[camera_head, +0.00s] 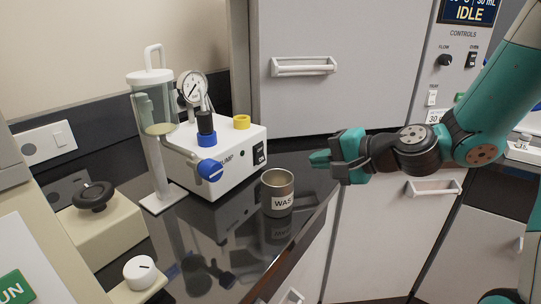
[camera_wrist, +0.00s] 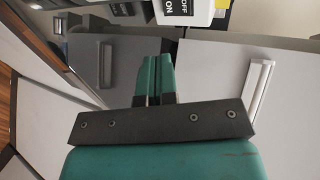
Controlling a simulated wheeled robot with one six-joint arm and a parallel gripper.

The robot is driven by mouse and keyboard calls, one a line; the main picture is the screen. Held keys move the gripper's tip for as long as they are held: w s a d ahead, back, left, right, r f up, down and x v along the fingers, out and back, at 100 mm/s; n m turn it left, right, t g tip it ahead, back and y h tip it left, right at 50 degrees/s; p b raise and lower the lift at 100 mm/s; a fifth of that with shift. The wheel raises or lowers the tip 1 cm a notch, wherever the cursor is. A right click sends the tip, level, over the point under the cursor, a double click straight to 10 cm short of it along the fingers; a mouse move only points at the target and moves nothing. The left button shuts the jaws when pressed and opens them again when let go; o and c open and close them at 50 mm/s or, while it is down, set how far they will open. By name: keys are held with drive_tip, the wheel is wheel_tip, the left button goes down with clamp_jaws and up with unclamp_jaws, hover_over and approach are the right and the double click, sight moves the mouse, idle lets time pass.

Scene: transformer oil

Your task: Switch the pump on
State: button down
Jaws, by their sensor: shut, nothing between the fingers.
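The pump (camera_head: 225,165) is a white box with a blue knob on its front, standing on the dark counter. Its black rocker switch (camera_head: 259,153) is at the right end of the front face. In the wrist view the switch plate (camera_wrist: 180,8) shows at the top, upside down, with OFF and ON lettering; I cannot tell which way the rocker is set. My gripper (camera_head: 318,159) is shut and empty, to the right of the pump and apart from it, its fingers pointing left toward the switch. The shut fingers (camera_wrist: 152,80) also show in the wrist view, below the switch plate.
A metal cup (camera_head: 277,193) labelled WAS stands in front of the pump, left of and below my gripper. A glass cylinder on a stand (camera_head: 155,115) and a gauge (camera_head: 193,87) are at the pump's left. Grey cabinets (camera_head: 345,95) stand behind.

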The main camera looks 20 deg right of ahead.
sight(261, 162)
drive_tip(key=w+a+p, duration=0.1)
drive_tip(key=p, duration=0.3)
drive_tip(key=p+x, duration=0.2)
drive_tip(key=x, duration=0.9)
drive_tip(key=shift+w+a, duration=0.2)
drive_tip(key=shift+w, duration=0.15)
